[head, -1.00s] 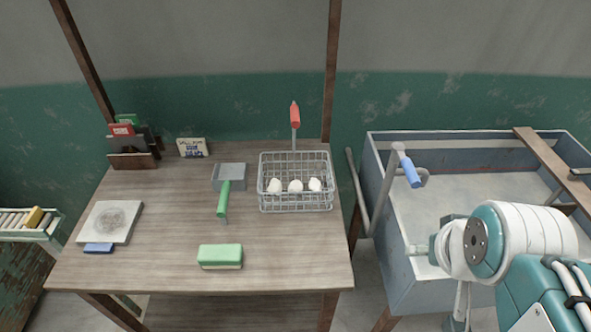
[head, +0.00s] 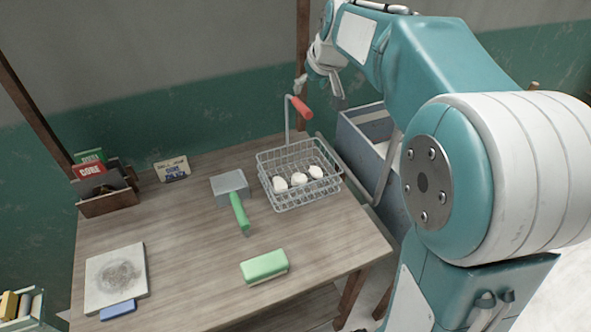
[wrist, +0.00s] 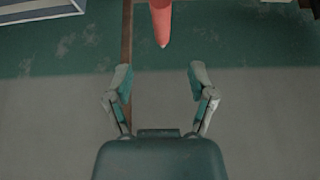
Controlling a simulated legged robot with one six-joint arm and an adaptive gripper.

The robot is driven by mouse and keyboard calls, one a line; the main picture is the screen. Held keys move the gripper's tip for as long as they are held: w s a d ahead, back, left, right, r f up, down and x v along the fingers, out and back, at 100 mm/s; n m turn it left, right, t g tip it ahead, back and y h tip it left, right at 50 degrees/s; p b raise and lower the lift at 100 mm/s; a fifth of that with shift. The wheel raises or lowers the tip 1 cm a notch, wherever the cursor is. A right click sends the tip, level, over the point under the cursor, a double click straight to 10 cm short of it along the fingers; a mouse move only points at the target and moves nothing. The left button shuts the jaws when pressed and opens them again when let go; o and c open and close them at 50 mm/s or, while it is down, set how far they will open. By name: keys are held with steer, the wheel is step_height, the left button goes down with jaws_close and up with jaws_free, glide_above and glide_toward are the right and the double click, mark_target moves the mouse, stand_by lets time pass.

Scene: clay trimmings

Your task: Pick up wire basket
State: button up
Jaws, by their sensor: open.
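The wire basket (head: 283,197) stands at the back right of the wooden table, with several white lumps (head: 299,180) inside. Its upright wire stem rises at the back to a red handle (head: 302,107). My gripper (head: 318,88) is in the air close to the red handle in the head view, above the basket. In the wrist view my gripper (wrist: 158,76) is open and empty, its two fingers apart. The tip of the red handle (wrist: 161,22) shows ahead, between and beyond the fingertips. The basket's body is not clear in the wrist view.
A green-handled scraper (head: 239,212), a green block (head: 264,266), a grey slab (head: 114,277) and a card holder (head: 107,201) are on the table (head: 195,285). A grey-blue sink (head: 357,133) stands to the right, and a wooden post (head: 302,60) stands behind.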

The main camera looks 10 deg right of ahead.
mark_target(298, 103)
steer(key=x, duration=0.4)
steer(key=shift+d+f, duration=0.1)
steer(key=shift+d, duration=0.1)
steer(key=x, duration=0.2)
steer(key=a+x, duration=0.1)
steer(key=x, duration=0.2)
steer(key=shift+w+a, duration=0.1)
steer(key=shift+w+f, duration=0.25)
steer(key=shift+d, duration=0.3)
steer(key=c, duration=0.5)
jaws_close()
steer(key=shift+a+r, duration=0.1)
steer(key=shift+a, duration=0.05)
